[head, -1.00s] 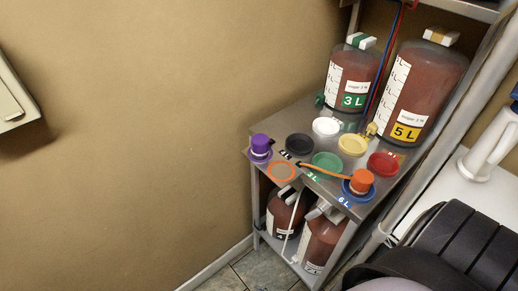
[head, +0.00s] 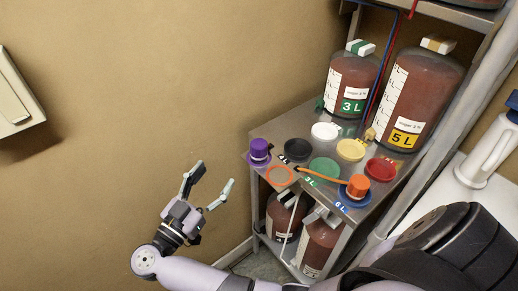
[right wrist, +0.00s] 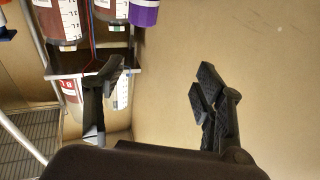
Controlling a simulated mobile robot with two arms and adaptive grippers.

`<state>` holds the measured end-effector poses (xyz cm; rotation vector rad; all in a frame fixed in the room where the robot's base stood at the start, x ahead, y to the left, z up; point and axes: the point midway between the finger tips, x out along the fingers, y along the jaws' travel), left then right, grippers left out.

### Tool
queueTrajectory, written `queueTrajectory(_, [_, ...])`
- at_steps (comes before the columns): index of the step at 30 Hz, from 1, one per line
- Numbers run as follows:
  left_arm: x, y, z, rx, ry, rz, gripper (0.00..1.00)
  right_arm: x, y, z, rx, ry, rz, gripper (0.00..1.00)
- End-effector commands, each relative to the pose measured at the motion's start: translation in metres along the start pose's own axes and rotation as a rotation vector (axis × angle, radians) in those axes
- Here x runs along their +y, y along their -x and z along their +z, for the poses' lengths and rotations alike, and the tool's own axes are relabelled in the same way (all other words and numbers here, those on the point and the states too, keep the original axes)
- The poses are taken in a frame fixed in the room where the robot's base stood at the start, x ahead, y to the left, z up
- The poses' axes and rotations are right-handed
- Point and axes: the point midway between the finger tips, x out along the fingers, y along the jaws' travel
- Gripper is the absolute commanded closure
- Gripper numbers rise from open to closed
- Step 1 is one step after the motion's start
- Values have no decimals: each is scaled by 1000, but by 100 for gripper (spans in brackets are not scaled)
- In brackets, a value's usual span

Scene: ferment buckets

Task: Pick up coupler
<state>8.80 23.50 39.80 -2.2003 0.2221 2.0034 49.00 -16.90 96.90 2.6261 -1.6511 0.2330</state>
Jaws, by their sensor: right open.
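I cannot tell for sure which part is the coupler. A purple capped piece (head: 259,149) stands at the left edge of the metal shelf top. An orange capped piece (head: 357,186) with an orange strap stands on a blue disc at the front right. A small brass-coloured fitting (head: 369,135) sits beside the yellow disc. My right gripper (head: 213,176) is open and empty, in the air left of the shelf and apart from everything. In the right wrist view its fingers (right wrist: 158,85) are spread, with the purple piece (right wrist: 144,13) at the top. My left gripper is out of view.
The shelf top (head: 292,124) holds several coloured discs. Large jars labelled 3 L (head: 350,86) and 5 L (head: 417,97) stand behind them. More jars stand below. Blue and red tubes hang near the jars. Free space lies left, before the wall (head: 130,100).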

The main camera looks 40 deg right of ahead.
Motion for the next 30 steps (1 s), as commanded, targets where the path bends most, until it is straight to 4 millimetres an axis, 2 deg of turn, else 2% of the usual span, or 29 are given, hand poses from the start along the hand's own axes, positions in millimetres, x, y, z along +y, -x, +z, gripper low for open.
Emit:
queueTrajectory(5, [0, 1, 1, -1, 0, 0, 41, 14, 9, -8, -126, 51, 97, 36])
queueTrajectory(8, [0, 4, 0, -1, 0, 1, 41, 17, 2, -8, -141, 62, 110, 36])
queueTrajectory(21, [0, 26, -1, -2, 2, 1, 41, 27, -87, 3, -136, 64, 109, 36])
queueTrajectory(24, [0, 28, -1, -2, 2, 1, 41, 29, -101, 6, -137, 63, 108, 36])
queueTrajectory(30, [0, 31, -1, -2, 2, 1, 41, 30, -113, 9, -139, 61, 108, 36])
